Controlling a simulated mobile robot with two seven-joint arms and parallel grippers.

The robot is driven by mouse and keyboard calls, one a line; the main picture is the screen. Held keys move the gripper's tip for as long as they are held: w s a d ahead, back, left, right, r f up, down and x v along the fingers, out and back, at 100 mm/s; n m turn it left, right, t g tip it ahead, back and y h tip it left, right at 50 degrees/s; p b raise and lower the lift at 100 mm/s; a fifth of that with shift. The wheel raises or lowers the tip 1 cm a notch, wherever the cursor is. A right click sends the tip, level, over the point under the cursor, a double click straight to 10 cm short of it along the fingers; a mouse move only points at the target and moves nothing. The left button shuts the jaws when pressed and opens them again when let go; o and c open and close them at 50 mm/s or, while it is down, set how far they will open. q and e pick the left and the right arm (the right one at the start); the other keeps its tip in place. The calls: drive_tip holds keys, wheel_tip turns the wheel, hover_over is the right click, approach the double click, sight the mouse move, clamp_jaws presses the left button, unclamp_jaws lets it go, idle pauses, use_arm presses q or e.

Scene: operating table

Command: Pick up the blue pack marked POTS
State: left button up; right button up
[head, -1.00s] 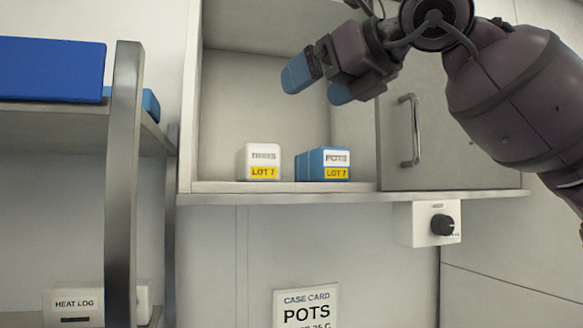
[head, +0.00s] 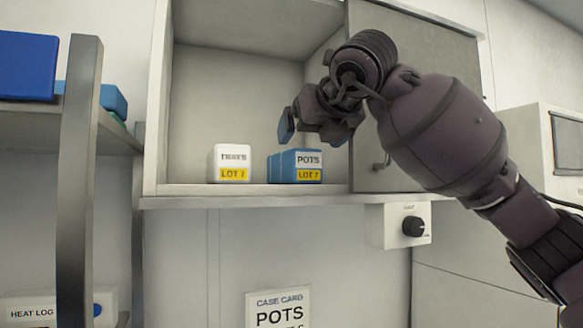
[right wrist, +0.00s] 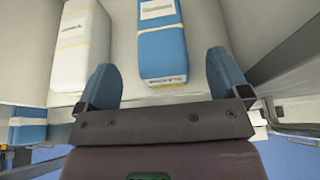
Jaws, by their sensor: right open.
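The blue pack marked POTS (head: 295,166) stands on the floor of the open wall cabinet, with a white label and a yellow LOT 7 tag. My right gripper (head: 312,130) is just above and in front of it in the head view, open and empty. In the right wrist view the blue pack (right wrist: 161,45) lies ahead, between the lines of the two blue fingertips (right wrist: 160,88), and the fingers do not enclose it. My left gripper is not in view.
A white pack (head: 229,163) with a LOT 7 tag stands left of the blue pack, with a small gap. The cabinet door (head: 415,100) covers the right side. A control box with a black knob (head: 413,227) is below. A metal shelf rack (head: 75,180) stands at left.

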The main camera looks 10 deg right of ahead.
drive_tip(key=shift+w+a+f, duration=0.1)
drive_tip(key=shift+w+f, duration=0.05)
drive_tip(key=shift+w, duration=0.3)
drive_tip(key=p+x, duration=0.1)
drive_tip(key=x, duration=0.3)
drive_tip(key=shift+w+f, duration=0.1)
drive_tip(key=shift+f, duration=0.05)
drive_tip(key=c, duration=1.1)
drive_tip(key=shift+c, duration=0.2)
